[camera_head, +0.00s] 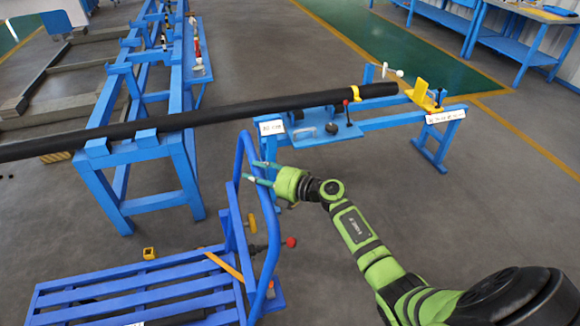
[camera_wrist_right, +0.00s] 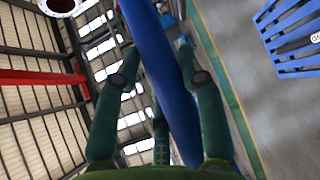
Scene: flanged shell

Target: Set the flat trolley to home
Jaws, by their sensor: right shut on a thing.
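The flat trolley (camera_head: 140,292) is blue with a slatted deck and stands at the lower left in the head view. Its upright tubular push handle (camera_head: 273,235) rises at the deck's right end. My right gripper (camera_head: 251,172) is at the upper part of this handle, with its fingers on either side of the tube. In the right wrist view, the blue tube (camera_wrist_right: 152,50) runs between the green fingers, and the gripper is shut on it. My left gripper is not in view. No home marking can be made out.
A long black pipe (camera_head: 240,110) lies across blue stands behind the trolley. A blue bench (camera_head: 330,128) with levers and yellow clamps stands to the right of the handle. A small yellow block (camera_head: 149,253) is by the deck's far edge. Grey floor (camera_head: 500,200) at right is clear.

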